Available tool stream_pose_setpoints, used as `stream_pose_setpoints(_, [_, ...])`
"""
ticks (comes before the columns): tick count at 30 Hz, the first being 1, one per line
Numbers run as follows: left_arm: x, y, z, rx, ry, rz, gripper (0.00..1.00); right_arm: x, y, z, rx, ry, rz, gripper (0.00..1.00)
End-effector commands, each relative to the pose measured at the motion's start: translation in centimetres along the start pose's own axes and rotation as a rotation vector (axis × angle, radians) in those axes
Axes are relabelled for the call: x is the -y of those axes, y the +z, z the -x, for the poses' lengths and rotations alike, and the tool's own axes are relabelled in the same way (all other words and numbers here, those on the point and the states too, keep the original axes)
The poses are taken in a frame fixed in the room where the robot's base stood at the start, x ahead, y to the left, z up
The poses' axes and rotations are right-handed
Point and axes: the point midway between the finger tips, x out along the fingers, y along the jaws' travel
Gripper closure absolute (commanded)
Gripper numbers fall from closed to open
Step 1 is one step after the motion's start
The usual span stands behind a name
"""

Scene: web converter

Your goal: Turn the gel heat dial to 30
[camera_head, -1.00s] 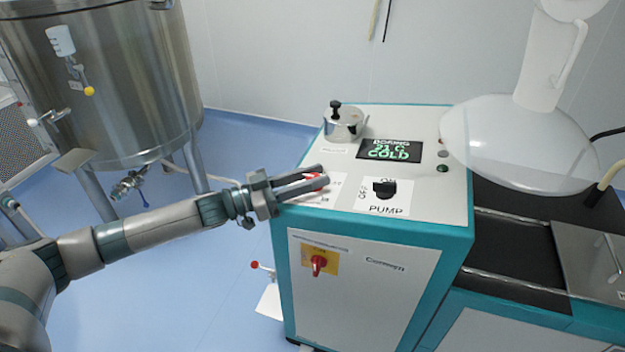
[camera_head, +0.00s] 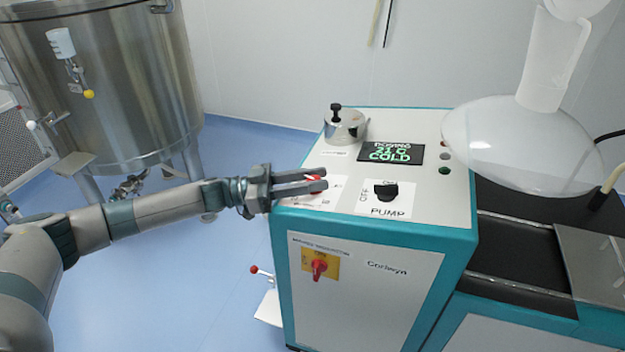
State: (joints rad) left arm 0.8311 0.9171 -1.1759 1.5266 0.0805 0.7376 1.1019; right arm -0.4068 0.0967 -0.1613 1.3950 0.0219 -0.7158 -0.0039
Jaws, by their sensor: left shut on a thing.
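The gel heat dial (camera_head: 313,179) is a small red knob on a white label plate at the left front of the console top (camera_head: 430,208). My left gripper (camera_head: 322,180) reaches in from the left and is shut on the red dial, with a finger on either side. The fingers hide much of the dial and its scale, so I cannot read its setting. The display (camera_head: 391,152) behind it shows green text that reads 21 C and COLD. My right gripper is not in view.
A black PUMP knob (camera_head: 385,190) sits just right of the dial. A steel pot with a black knob (camera_head: 344,125) stands behind. A red switch on a yellow plate (camera_head: 319,266) is on the console front. A large steel tank (camera_head: 110,90) stands at the left.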

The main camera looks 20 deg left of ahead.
Motion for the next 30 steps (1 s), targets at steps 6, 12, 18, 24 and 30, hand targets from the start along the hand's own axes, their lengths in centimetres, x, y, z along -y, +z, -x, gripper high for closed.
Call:
stream_pose_setpoints(6, [0.1, -0.2, -0.1, -0.002, -0.001, -0.001, 0.53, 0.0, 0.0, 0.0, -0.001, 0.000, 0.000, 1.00])
stream_pose_setpoints(12, [0.0, -0.1, 0.0, -0.001, -0.001, -0.001, 0.53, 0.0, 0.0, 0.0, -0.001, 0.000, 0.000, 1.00])
stream_pose_setpoints(18, [0.0, 0.0, 0.5, -0.001, -0.002, 0.000, 0.53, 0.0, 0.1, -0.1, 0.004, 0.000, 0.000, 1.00])
stream_pose_setpoints(24, [0.1, 0.1, 2.5, 0.000, -0.003, 0.000, 0.53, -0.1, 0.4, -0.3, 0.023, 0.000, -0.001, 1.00])
stream_pose_setpoints(30, [0.1, 0.2, 6.0, 0.001, -0.004, -0.001, 0.53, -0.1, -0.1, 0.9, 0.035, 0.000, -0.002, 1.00])
